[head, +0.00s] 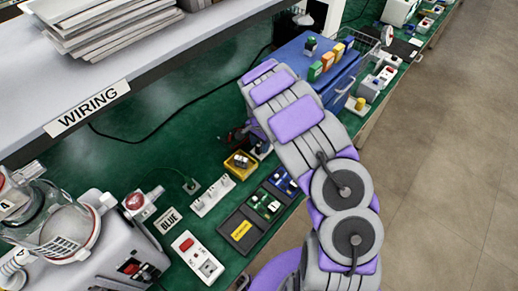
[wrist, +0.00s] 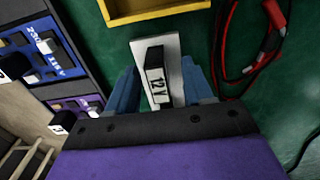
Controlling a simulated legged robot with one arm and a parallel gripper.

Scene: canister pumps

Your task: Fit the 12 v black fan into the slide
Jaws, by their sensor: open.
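In the wrist view a black block with a white face marked "12 V" (wrist: 156,76) sits on a white plate (wrist: 172,52) on the green bench top. I cannot tell for sure that it is the fan. My gripper (wrist: 159,68) is open, with one blue-grey finger on each side of the plate; whether they touch it is unclear. In the head view my arm covers most of the gripper and this block. I cannot make out the slide in either view.
A yellow tray (head: 240,176) holds a small part; its edge also shows in the wrist view (wrist: 155,16). Dark compartment trays (head: 240,232) lie in front. Red and black leads (wrist: 262,42) lie right of the gripper. A blue case (head: 300,52) stands behind my arm.

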